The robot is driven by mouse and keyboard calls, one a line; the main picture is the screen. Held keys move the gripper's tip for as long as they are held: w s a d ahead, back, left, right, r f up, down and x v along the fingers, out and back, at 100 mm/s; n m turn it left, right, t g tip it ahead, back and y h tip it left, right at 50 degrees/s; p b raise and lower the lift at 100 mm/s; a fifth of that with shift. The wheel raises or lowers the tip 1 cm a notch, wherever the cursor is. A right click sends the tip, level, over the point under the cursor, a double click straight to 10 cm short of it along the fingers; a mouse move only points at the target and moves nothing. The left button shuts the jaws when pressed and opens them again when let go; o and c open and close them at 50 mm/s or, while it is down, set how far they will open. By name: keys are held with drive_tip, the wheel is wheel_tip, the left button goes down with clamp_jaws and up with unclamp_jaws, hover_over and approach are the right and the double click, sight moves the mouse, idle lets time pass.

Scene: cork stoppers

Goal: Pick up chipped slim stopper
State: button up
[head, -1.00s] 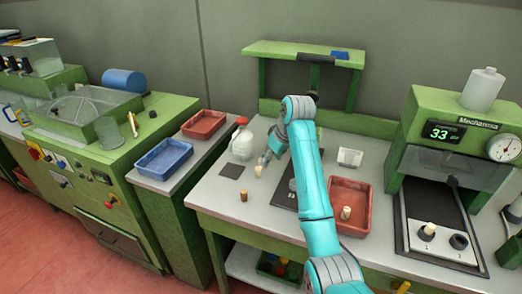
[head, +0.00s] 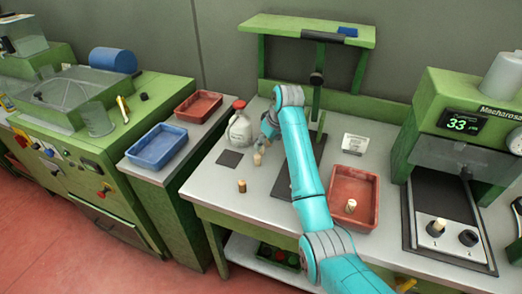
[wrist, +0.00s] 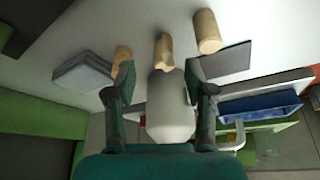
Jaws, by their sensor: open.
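In the wrist view, a slim cork stopper (wrist: 164,52) with a notched, jagged-looking end lies beyond the gap between my fingertips. A wider stopper (wrist: 206,32) is right of it, and a third (wrist: 122,58) is partly behind my left finger. My gripper (wrist: 158,78) is open, with a pale rounded shape between its fingers that I cannot identify. In the head view, my gripper (head: 262,143) is just above and behind a pale stopper (head: 257,159). A browner stopper (head: 242,186) stands nearer the bench front. I cannot match each stopper between views.
A white bottle with a red cap (head: 240,129) stands close left of my gripper. A red tray (head: 369,179) holding a stopper (head: 351,205) is to the right. A press (head: 455,145) stands further right. A dark square mat (head: 229,158) lies on the bench.

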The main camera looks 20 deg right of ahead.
drive_tip(key=shift+a+x, duration=0.2)
drive_tip(key=shift+x, duration=2.05)
drive_tip(key=shift+s, duration=0.1)
drive_tip(key=c, duration=0.8)
